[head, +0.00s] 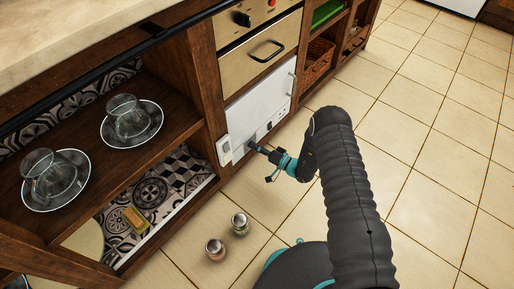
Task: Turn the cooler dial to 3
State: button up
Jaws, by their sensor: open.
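The cooler appears to be the white-fronted unit (262,100) under the oven, set in the wooden shelving. Small dark marks show along its lower front, but I cannot make out a dial or its numbers clearly. My gripper (261,162) is at the lower front of this unit, close to its lower left part. Its fingers are spread apart, with one dark fingertip near the white face. I cannot tell whether it touches anything. No object is seen between the fingers.
An oven (262,48) with a handle and knobs sits above the white unit. Glass cups on saucers (131,124) (54,180) occupy the left shelf. The tiled floor (440,110) at right is clear.

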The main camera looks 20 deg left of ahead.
grip_shut()
jog(key=shift+f+m+b, duration=0.15)
jog(key=shift+m+b, duration=0.15)
jog(key=shift+b, duration=0.1)
jog(key=n+t+b, duration=0.1)
jog(key=n+b, duration=0.1)
jog(key=n, duration=0.8)
jog(key=n+t+h+b, duration=0.1)
jog(key=n+b, duration=0.2)
jog(key=n, duration=0.8)
jog(key=n+t+b, duration=0.1)
jog(key=n+b, duration=0.1)
jog(key=n, duration=0.9)
jog(key=shift+s+a+r+t+h, duration=0.1)
jog(key=shift+s+r+t+h, duration=0.1)
jog(key=shift+t+h, duration=0.15)
dwell(0.5)
